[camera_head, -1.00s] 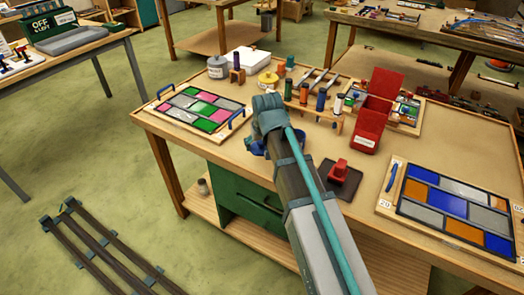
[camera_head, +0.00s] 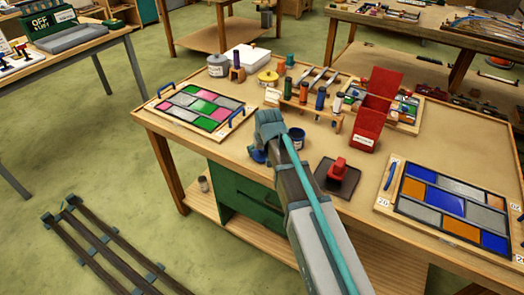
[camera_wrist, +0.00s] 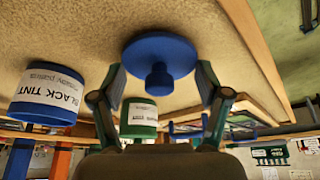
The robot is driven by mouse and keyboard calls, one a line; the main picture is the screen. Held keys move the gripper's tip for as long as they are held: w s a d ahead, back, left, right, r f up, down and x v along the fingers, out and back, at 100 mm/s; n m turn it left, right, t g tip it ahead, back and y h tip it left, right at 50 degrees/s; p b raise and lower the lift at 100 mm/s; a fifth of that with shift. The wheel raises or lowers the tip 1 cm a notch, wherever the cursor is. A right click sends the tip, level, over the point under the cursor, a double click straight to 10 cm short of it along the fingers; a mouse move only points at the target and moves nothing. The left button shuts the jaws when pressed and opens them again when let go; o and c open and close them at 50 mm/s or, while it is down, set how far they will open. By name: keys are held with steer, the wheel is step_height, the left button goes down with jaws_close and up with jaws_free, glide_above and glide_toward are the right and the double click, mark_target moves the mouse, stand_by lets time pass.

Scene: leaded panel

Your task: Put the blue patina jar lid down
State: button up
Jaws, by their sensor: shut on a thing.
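The blue jar lid (camera_wrist: 150,48) is a round disc with a knob, seen between my fingertips in the wrist view. My gripper (camera_wrist: 160,76) is shut on the lid, with one finger at either side of its rim. In the head view the lid (camera_head: 258,156) shows partly beside my wrist, by the table's front edge. My arm hides the fingers there. Whether the lid touches the table top I cannot tell. A blue jar with a white label (camera_head: 298,138) stands just right of my wrist; the label (camera_wrist: 50,92) reads BLACK TINT in the wrist view.
A rack with several small bottles (camera_head: 310,112) stands behind the blue jar. A dark pad with a red block (camera_head: 338,170) lies to the right, near a red open box (camera_head: 368,125). Leaded panels lie left (camera_head: 200,106) and right (camera_head: 450,205). Bare table shows near the front edge.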

steer(key=o, duration=1.1)
steer(key=shift+f, duration=0.1)
steer(key=b+v, duration=0.1)
steer(key=v, duration=1.1)
steer(key=shift+b, duration=0.3)
